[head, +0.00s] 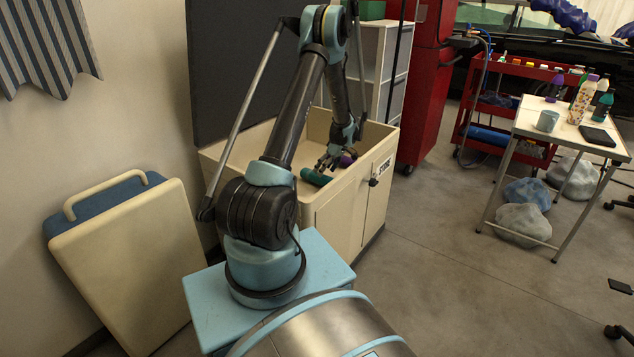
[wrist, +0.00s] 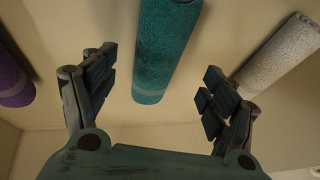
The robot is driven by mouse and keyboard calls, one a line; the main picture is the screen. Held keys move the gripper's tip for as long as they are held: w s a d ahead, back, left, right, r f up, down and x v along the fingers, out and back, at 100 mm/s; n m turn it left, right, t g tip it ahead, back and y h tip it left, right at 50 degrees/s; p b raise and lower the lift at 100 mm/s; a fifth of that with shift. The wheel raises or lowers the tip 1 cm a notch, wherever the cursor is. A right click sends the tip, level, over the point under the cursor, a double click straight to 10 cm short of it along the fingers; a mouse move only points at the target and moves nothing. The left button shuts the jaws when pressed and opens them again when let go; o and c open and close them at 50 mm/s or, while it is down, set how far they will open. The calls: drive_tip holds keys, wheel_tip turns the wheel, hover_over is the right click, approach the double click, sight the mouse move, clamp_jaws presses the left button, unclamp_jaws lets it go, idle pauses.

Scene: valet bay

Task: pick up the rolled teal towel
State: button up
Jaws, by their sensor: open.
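The rolled teal towel (wrist: 166,50) lies in the cream bin of a cabinet (head: 310,203). In the wrist view it runs from the top edge down to between the fingers, with a paler band near its near end. It also shows in the head view (head: 315,177), partly beside my gripper (head: 335,163). In the wrist view my gripper (wrist: 157,92) is open and empty, one finger on each side of the towel's near end, with gaps on both sides. Whether the fingers are at the towel's height is hard to tell.
A purple roll (wrist: 12,75) lies left of the teal towel, and a pale grey roll (wrist: 283,55) lies to the right, close to the right finger. The bin's walls surround them. A white table (head: 565,128) with bottles stands farther right in the head view.

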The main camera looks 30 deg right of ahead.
sight(318, 179)
drive_tip(key=shift+x, duration=2.6)
drive_tip(key=shift+d, duration=0.15)
drive_tip(key=c, duration=1.2)
